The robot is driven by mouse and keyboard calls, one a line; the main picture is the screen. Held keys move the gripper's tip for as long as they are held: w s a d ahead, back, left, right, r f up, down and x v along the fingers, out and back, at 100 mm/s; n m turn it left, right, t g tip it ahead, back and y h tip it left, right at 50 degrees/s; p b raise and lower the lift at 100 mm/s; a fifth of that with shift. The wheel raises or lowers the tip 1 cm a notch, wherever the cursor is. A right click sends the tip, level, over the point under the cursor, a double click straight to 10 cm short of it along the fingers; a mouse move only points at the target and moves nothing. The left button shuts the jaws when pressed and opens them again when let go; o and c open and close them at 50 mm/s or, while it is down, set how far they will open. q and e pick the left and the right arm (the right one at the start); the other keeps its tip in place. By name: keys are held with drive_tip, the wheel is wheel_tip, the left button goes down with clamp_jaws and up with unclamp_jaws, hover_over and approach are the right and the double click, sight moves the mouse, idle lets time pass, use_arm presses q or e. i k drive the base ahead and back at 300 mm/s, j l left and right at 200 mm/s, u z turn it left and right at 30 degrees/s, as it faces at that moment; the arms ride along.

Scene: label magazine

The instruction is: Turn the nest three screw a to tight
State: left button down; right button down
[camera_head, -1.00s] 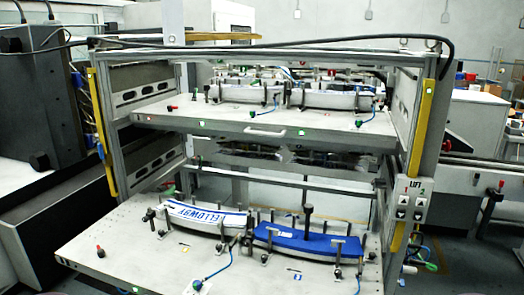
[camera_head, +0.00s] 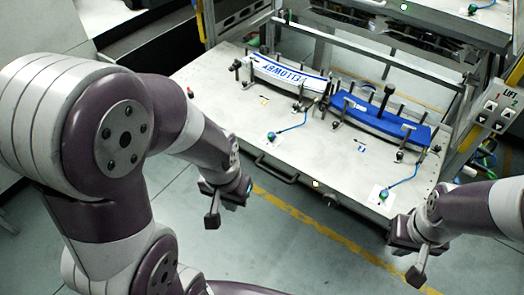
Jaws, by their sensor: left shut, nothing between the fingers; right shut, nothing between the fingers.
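Two curved nests sit on the lower pulled-out tray (camera_head: 215,95). The left nest holds a white part with blue lettering (camera_head: 290,74); the right nest holds a blue part (camera_head: 375,113). Dark upright posts and small clamp screws stand around both. I cannot tell which of them is nest three screw a. A tall black knob (camera_head: 387,92) stands at the blue part. My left gripper (camera_head: 212,220) is shut and empty, in front of the tray's front left edge. My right gripper (camera_head: 416,276) is shut and empty, in front of the tray's right corner. Neither touches a nest.
The upper tray (camera_head: 440,22) hangs above and behind the lower one. A lift control panel (camera_head: 496,106) is on the frame at right. A handle (camera_head: 276,170) juts from the lower tray's front. Blue hoses lie on the tray. Floor in front is clear, with a yellow line.

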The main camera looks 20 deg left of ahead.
sight(400, 155)
drive_tip(key=i+j, duration=0.3)
drive_tip(key=i, duration=0.15)
drive_tip(key=i+j, duration=0.35)
drive_tip(key=i, duration=0.15)
